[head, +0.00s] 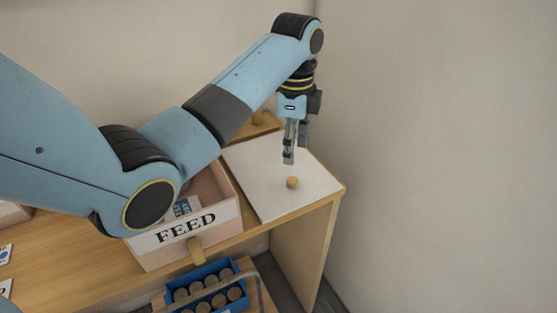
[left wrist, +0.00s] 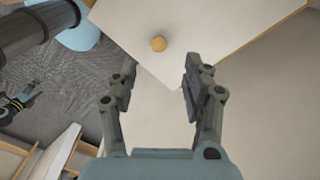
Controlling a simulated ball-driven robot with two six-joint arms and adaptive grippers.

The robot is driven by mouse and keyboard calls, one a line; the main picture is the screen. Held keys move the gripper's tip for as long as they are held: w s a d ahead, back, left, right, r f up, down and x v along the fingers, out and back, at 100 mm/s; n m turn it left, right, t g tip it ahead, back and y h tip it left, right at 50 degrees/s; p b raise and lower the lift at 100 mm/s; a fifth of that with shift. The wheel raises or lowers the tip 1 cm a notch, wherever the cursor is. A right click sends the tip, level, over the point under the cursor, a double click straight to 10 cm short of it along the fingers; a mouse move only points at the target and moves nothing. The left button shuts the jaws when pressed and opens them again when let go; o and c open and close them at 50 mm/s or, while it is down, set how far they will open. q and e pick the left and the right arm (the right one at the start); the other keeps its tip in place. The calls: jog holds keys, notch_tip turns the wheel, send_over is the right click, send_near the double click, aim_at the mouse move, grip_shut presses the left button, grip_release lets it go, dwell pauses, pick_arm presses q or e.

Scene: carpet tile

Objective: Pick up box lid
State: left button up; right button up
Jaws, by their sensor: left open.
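The box lid (head: 265,185) is a flat white panel with a small round wooden knob (head: 292,182). It lies at the right end of the wooden desk. In the left wrist view the lid (left wrist: 205,25) fills the top, with its knob (left wrist: 158,44) beyond the fingertips. My left gripper (head: 296,152) points down above the lid, close to the knob but apart from it. Its fingers (left wrist: 160,72) are open with nothing between them. My right gripper is not in view.
An open wooden box labelled FEED (head: 187,231) stands left of the lid, partly behind my left arm. Another wooden piece with a knob (head: 258,118) is behind the lid. A blue crate (head: 210,284) of round items sits below the desk front. A bare wall is at the right.

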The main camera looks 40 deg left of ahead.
aim_at(291, 179)
pick_arm(q)
jog(key=f, duration=0.2)
jog(key=s+f, duration=0.1)
jog(key=shift+d+f, duration=0.25)
jog(key=shift+d, duration=0.1)
jog(key=shift+w+a+f, duration=0.1)
jog(key=shift+w+f, duration=0.05)
jog(key=shift+f, duration=0.2)
jog(key=f, duration=0.4)
jog(key=shift+w+a+f+p, duration=0.15)
jog(key=shift+w+f+p, duration=0.1)
jog(key=shift+p, duration=0.15)
jog(key=shift+f, duration=0.3)
jog(key=c, duration=0.5)
grip_shut()
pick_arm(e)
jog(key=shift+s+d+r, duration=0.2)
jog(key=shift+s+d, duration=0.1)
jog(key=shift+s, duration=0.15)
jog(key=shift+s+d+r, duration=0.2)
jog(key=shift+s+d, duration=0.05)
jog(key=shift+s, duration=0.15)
